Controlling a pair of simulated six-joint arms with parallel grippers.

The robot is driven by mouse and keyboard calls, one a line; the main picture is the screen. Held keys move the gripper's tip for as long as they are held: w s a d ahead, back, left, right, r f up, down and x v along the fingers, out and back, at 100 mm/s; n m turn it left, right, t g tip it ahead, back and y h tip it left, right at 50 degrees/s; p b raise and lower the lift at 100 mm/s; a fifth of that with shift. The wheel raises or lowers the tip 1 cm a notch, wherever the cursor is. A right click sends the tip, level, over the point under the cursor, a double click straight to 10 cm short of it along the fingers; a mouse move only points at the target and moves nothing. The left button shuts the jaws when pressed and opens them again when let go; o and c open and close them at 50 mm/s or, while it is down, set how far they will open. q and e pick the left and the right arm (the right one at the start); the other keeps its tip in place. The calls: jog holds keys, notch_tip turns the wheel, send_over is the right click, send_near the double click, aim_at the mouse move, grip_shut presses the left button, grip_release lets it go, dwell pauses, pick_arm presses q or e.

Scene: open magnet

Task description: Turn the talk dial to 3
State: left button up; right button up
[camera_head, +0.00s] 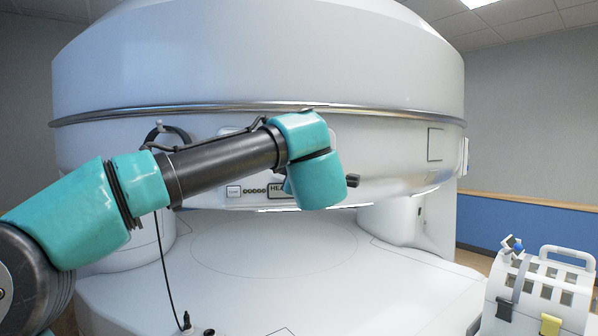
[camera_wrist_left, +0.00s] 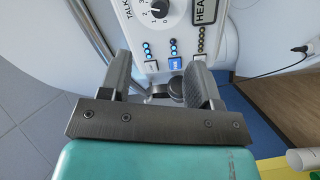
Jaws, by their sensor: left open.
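The talk dial (camera_wrist_left: 159,8) is a round black knob with a white mark, at the top edge of the left wrist view, partly cut off. Small numerals and the word TALK are printed beside it on the white control panel (camera_wrist_left: 150,42); I cannot read its setting surely. My left gripper (camera_wrist_left: 160,62) is open and empty, its two dark fingers apart in front of the panel's lower part, below the dial in the picture. In the head view my left arm hides the dial, and only a dark bit of the gripper (camera_head: 352,181) shows. My right gripper is in neither view.
Near the dial are a blue button (camera_wrist_left: 178,64), columns of lit blue lamps (camera_wrist_left: 173,47) and a HEAD label (camera_wrist_left: 205,10). The big white magnet (camera_head: 250,60) overhangs a clear white base (camera_head: 300,250). A white carrier box (camera_head: 540,295) stands at right.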

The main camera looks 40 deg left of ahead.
pick_arm(q)
jog(key=shift+v, duration=1.15)
